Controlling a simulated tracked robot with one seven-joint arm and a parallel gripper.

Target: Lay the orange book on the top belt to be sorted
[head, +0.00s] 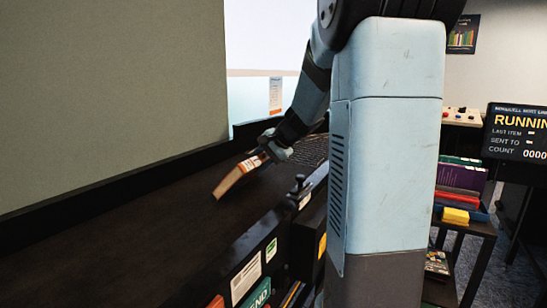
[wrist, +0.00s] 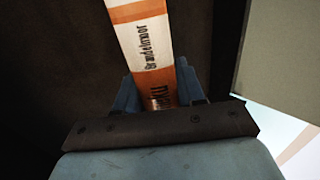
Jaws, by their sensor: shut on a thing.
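The orange book (head: 230,181) is in my gripper (head: 266,154), tilted, with its far end pointing down and left. It hangs over the dark top belt (head: 120,225); I cannot tell whether its lower end touches the belt. In the wrist view the book's orange and white spine (wrist: 150,45) runs up from between the fingers of my gripper (wrist: 160,92). The gripper is shut on one end of it. The dark surface (wrist: 60,60) fills most of the background there. My arm column hides part of the middle of the head view.
A tall grey-green panel (head: 110,95) stands along the belt's far side. A dark rail (head: 260,240) edges the near side, with books below. At right, a small table holds several books (head: 460,178), beside a screen (head: 515,132) reading "RUNNING".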

